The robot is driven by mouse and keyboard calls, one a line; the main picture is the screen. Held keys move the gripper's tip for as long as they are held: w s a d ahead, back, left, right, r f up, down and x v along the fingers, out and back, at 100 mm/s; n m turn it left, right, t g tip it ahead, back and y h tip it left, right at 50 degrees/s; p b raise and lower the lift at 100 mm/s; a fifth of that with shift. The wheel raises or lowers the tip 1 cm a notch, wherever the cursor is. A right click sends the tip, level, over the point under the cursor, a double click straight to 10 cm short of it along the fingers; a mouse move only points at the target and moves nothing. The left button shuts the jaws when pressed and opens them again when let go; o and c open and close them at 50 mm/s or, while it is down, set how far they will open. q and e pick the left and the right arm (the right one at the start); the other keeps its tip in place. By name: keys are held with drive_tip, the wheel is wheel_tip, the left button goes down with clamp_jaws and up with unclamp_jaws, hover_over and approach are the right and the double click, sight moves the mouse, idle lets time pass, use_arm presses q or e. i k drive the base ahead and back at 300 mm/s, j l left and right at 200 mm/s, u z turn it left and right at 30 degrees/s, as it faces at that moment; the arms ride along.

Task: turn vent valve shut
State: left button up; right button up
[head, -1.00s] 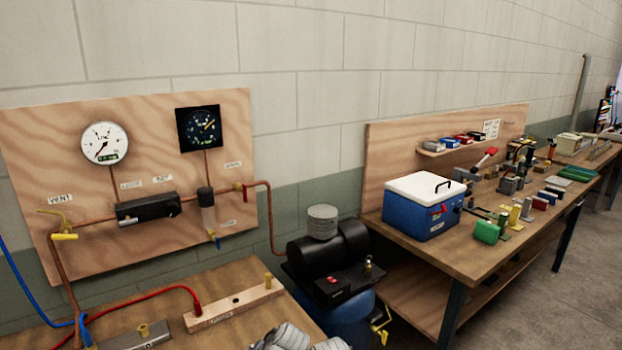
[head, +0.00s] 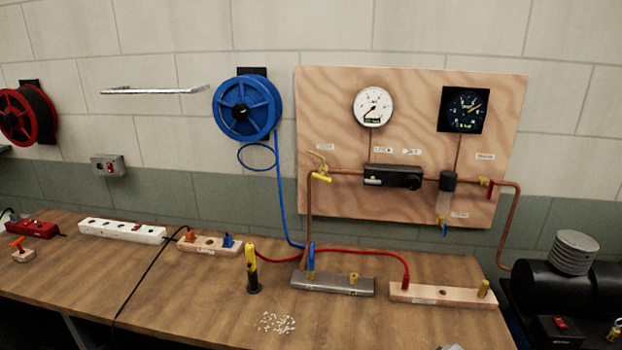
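The vent valve (head: 321,177) is on the left side of a plywood panel (head: 410,205) on the wall. It is a brass fitting with a yellow lever, where the upright copper pipe meets the horizontal one. The lever lies close to horizontal, tilted slightly down to the right. A short brass spout rises from the valve to the upper left. A small white label sits above it, too small to read now. Neither gripper shows in the head view, and nothing touches the valve. A small grey sliver at the bottom edge is too cut off to identify.
The panel also bears a white gauge (head: 373,107), a black gauge (head: 463,109) and a red-handled valve (head: 489,188). Below is a wooden bench (head: 190,290) with a grey block (head: 335,285), a wooden block (head: 440,294) and power strips. A black compressor (head: 565,290) stands right.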

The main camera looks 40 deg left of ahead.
sight(321, 176)
drive_tip(key=u, duration=1.2)
drive_tip(key=j+z, duration=0.15)
drive_tip(key=j, duration=0.2)
drive_tip(key=k+j+z, duration=0.2)
drive_tip(key=j, duration=0.15)
drive_tip(key=i, duration=0.1)
